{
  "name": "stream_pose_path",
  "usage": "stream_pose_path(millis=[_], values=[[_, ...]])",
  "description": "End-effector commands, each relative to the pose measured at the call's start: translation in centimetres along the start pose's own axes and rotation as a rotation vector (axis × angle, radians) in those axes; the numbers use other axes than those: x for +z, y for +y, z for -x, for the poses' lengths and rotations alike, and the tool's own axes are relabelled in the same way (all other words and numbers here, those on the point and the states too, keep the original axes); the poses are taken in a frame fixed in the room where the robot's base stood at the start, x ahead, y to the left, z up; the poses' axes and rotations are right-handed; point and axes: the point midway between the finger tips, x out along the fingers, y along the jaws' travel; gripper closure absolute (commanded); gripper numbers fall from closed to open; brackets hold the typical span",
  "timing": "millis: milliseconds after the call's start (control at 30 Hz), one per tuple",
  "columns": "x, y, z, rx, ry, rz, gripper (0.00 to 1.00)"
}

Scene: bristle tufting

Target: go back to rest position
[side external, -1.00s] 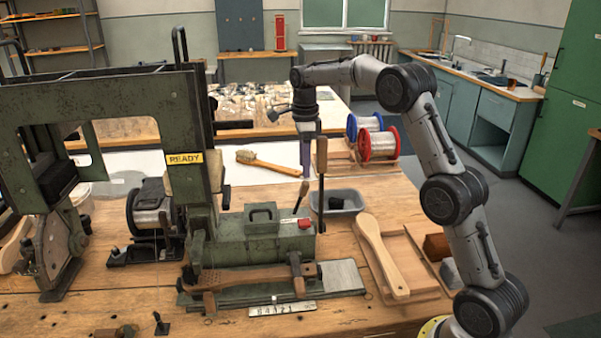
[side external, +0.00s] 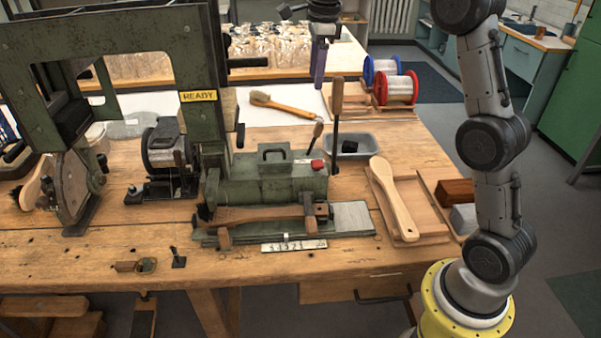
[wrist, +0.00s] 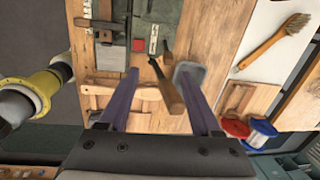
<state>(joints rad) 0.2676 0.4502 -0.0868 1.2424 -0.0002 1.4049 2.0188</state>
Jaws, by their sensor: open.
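My gripper (side external: 318,62) is at the top of the side view, with its dark purple fingers pointing down. It is open, with nothing between the fingers. In the wrist view, my gripper (wrist: 158,80) shows two spread fingers above the workbench. An upright lever with a wooden handle (side external: 337,98) stands just right of the fingertips in the side view. In the wrist view the wooden handle (wrist: 168,92) appears between the fingers, apparently below them. The green clamping fixture (side external: 265,188) on the bench holds a wooden brush body (side external: 262,214).
The green tufting machine (side external: 110,50) with a READY label stands at left. A grey tray (side external: 350,150), a pale paddle-shaped brush blank (side external: 393,195), wire spools (side external: 398,90) and a bristled brush (side external: 285,105) lie around the fixture. Floor is free beyond the bench's right side.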

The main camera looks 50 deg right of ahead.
Motion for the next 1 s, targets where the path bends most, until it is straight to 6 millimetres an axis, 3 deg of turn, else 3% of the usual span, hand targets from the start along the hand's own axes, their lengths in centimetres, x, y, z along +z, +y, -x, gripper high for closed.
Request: stream_pose_path(millis=[33, 200, 333, 500, 733, 900, 1000], values=[[0.2, 1.8, 2.2, -0.025, -0.015, 0.022, 0.35], [-0.2, 7.6, 6.5, -0.091, -0.052, 0.180, 0.35], [-1.2, 12.2, 8.5, -0.144, -0.073, 0.360, 0.35], [-3.2, 18.2, 9.5, -0.220, -0.087, 0.649, 0.35], [-6.8, 26.0, 7.4, -0.329, -0.064, 1.133, 0.35], [-9.4, 30.5, 3.6, -0.398, -0.006, 1.549, 0.35], [-10.5, 32.0, 1.2, -0.415, 0.038, 1.776, 0.35]])
